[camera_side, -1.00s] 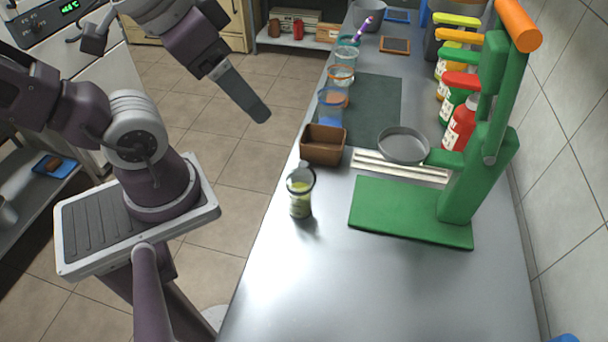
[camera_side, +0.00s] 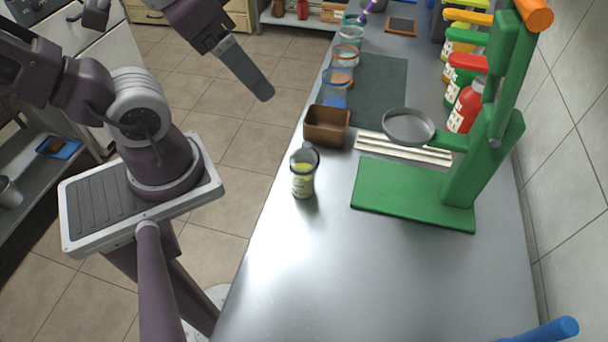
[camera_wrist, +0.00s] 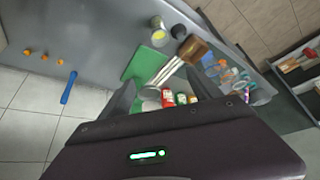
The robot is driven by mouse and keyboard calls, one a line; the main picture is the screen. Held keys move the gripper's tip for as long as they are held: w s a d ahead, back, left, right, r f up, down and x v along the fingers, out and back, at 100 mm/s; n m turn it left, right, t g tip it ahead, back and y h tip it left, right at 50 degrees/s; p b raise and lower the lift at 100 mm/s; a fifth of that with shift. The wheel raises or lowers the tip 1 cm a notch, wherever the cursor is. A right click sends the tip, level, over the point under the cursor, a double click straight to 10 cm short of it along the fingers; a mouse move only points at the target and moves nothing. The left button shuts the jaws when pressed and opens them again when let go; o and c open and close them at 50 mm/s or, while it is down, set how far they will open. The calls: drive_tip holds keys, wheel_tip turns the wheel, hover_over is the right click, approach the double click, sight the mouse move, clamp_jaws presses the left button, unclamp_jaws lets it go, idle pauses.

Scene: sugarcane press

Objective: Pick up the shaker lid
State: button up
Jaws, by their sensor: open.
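A clear shaker (camera_side: 303,182) with yellow-green contents stands upright near the left edge of the steel counter. A dark grey, round, lid-like top (camera_side: 304,160) sits at its upper end; I cannot tell whether it is a separate lid. The shaker also shows in the wrist view (camera_wrist: 158,37), with a small grey round shape (camera_wrist: 178,31) beside it that I cannot identify. My gripper (camera_wrist: 165,92) is open and empty, its two fingers spread in the wrist view. In the side view, one grey finger (camera_side: 246,75) hangs left of the counter, above and apart from the shaker.
A brown box (camera_side: 327,127) stands just behind the shaker. The green press (camera_side: 415,190) with a grey round pan (camera_side: 409,126) is to its right. Cups line the left edge farther back; bottles stand by the wall. A blue handle (camera_side: 540,331) is front right.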

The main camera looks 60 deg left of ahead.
drive_tip(key=shift+o, duration=0.8)
drive_tip(key=m+g, duration=0.6)
drive_tip(key=m, duration=1.2)
hover_over(307, 144)
drive_tip(key=f, duration=2.4)
drive_tip(key=shift+d+f, duration=0.15)
drive_tip(key=shift+d, duration=0.05)
wheel_tip(307, 144, down, 8)
drive_tip(key=shift+a+r, duration=0.15)
drive_tip(key=shift+r, duration=0.05)
